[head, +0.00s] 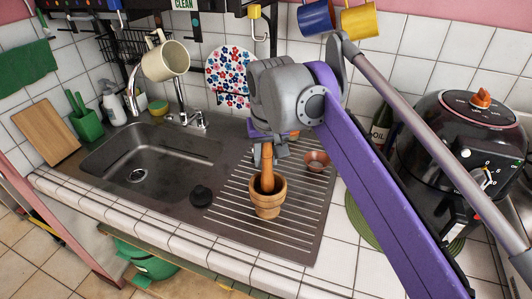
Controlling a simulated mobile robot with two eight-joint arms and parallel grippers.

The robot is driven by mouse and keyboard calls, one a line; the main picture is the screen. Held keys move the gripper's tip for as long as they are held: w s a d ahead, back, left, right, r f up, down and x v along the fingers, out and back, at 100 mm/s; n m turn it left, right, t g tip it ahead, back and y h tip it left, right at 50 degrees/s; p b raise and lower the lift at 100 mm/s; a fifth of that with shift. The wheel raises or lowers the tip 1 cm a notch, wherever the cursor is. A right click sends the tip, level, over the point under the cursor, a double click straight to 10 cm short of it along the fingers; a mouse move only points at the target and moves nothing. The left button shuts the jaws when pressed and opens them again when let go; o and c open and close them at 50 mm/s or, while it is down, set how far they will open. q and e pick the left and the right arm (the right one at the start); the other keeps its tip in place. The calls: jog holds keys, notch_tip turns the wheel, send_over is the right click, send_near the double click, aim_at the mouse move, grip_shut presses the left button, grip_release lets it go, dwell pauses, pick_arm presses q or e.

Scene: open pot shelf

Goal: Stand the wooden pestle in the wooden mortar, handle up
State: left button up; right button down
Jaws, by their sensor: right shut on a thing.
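The wooden mortar (267,204) stands upright on the ribbed metal drainboard, right of the sink. The wooden pestle (267,168) stands nearly upright with its lower end inside the mortar's mouth; that end is hidden by the rim. My right gripper (267,150) is above the mortar and shut on the upper part of the pestle. The gripper hides the pestle's top. Whether the pestle touches the mortar's floor cannot be seen. My left gripper is not in view.
A small reddish bowl (316,161) sits on the drainboard (285,236) right of the pestle. A black plug (201,196) lies left of the mortar, beside the sink (150,165). A black cooker (470,145) stands at the right. The drainboard's front is clear.

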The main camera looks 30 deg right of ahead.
aim_at(268, 174)
jog(key=shift+f, duration=0.2)
dwell(0.3)
jog(key=shift+f, duration=0.4)
jog(key=c, duration=0.5)
grip_release()
jog(key=shift+r, duration=0.1)
jog(key=d+p+v, duration=0.1)
jog(key=p+v, duration=0.1)
jog(key=v, duration=0.8)
jog(key=shift+a+r, duration=0.3)
jog(key=shift+a, duration=0.2)
jog(key=shift+s, duration=0.1)
